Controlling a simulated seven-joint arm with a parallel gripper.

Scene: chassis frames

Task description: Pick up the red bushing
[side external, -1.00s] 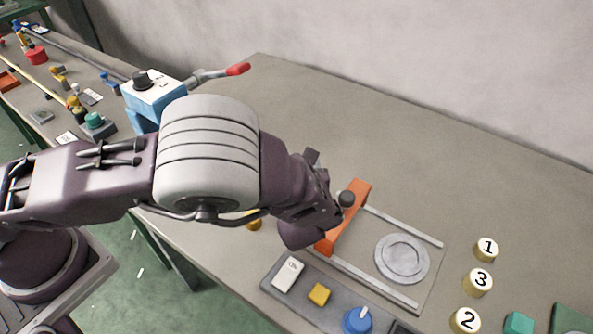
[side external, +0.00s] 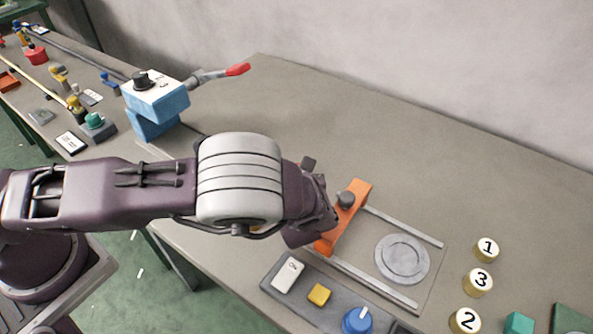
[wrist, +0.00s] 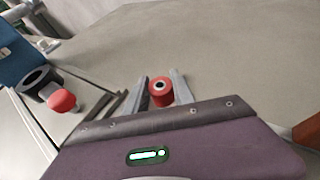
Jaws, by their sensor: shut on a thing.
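The red bushing (wrist: 161,93) is a small red cylinder with a dark hole in its pale-ringed top. It shows in the wrist view between the two grey fingers of my gripper (wrist: 160,80). My gripper is shut on it, one finger on each side. In the side external view the bushing and the fingers are hidden behind my arm and wrist. I cannot tell whether the bushing still touches the table.
An orange bar (side external: 354,205) with a black knob stands just right of my wrist, by a railed plate with a grey disc (side external: 402,259). A control panel (side external: 335,299) lies in front. A blue block (side external: 157,103) with a red-tipped lever stands behind left. The back table is clear.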

